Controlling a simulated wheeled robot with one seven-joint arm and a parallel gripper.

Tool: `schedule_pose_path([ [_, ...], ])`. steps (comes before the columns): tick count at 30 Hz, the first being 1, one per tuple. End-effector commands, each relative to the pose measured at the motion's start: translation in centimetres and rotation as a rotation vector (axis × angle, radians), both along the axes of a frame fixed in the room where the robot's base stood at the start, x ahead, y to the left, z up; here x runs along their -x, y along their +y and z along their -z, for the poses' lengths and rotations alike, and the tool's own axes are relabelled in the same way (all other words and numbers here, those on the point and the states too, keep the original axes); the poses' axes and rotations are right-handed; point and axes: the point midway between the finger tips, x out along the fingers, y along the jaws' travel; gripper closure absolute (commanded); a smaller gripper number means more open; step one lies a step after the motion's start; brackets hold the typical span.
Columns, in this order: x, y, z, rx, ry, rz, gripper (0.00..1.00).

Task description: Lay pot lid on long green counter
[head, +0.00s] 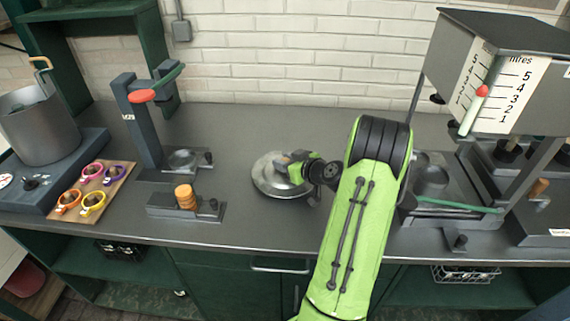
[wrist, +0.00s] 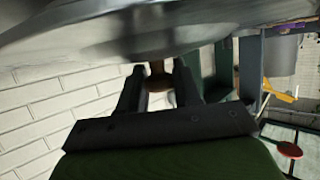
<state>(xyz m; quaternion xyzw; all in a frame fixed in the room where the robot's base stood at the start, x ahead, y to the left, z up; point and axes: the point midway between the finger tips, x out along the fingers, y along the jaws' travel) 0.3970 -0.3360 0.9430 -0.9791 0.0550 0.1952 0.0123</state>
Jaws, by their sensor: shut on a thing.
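The pot lid (head: 268,184) is a round, shiny metal disc over the middle of the long counter (head: 240,222), which has a dark grey top and green cabinets below. My gripper (head: 303,172) is at the lid's right side. In the wrist view, my gripper (wrist: 158,75) is shut on the lid's brown knob (wrist: 158,88), and the lid's metal surface (wrist: 120,35) fills the top of the picture. I cannot tell whether the lid touches the counter. My gripper and arm hide part of its right side.
A small stand with an orange stack (head: 185,197) and an upright press with a red-tipped lever (head: 141,97) are left of the lid. A grey pot (head: 38,122) stands far left. A large dispenser with a scale (head: 505,85) is at right. Counter behind the lid is clear.

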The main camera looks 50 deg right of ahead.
Motion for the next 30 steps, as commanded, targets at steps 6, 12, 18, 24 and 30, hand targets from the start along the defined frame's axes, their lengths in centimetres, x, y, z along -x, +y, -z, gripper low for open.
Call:
schedule_pose_path([
  [6,-0.1,0.0,-0.2,0.003,-0.004,-0.002,1.00],
  [12,-0.1,0.0,0.3,0.004,-0.004,-0.002,1.00],
  [18,-0.1,0.0,0.7,0.003,-0.003,-0.002,1.00],
  [24,-0.1,0.0,1.0,0.003,-0.003,-0.002,1.00],
  [30,-0.1,0.0,1.0,0.002,-0.001,-0.002,0.47],
])
